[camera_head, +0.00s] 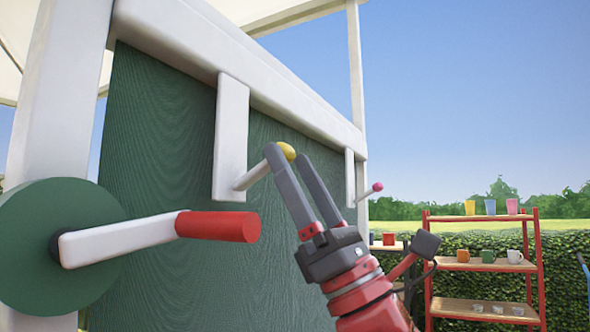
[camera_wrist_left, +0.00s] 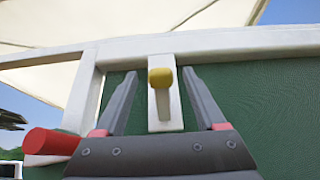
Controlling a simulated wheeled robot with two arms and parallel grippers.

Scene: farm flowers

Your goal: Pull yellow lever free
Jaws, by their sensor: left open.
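The yellow lever is a white stick with a yellow knob (camera_head: 287,150), and it sticks out from a white upright plate (camera_head: 231,130) on the green board. My left gripper (camera_head: 286,156) is open, with its two dark fingers reaching up on either side of the knob. In the left wrist view the yellow knob (camera_wrist_left: 161,77) sits between the spread fingers of my left gripper (camera_wrist_left: 159,73), with a gap on each side. In the head view a finger partly hides the knob and stick. My right gripper is not in view.
A red-handled white crank (camera_head: 218,226) on a green wheel (camera_head: 60,245) stands at the left of the board. A pink-tipped lever (camera_head: 377,187) is farther right. A red shelf (camera_head: 483,266) with cups stands at the right. Open sky fills the upper right.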

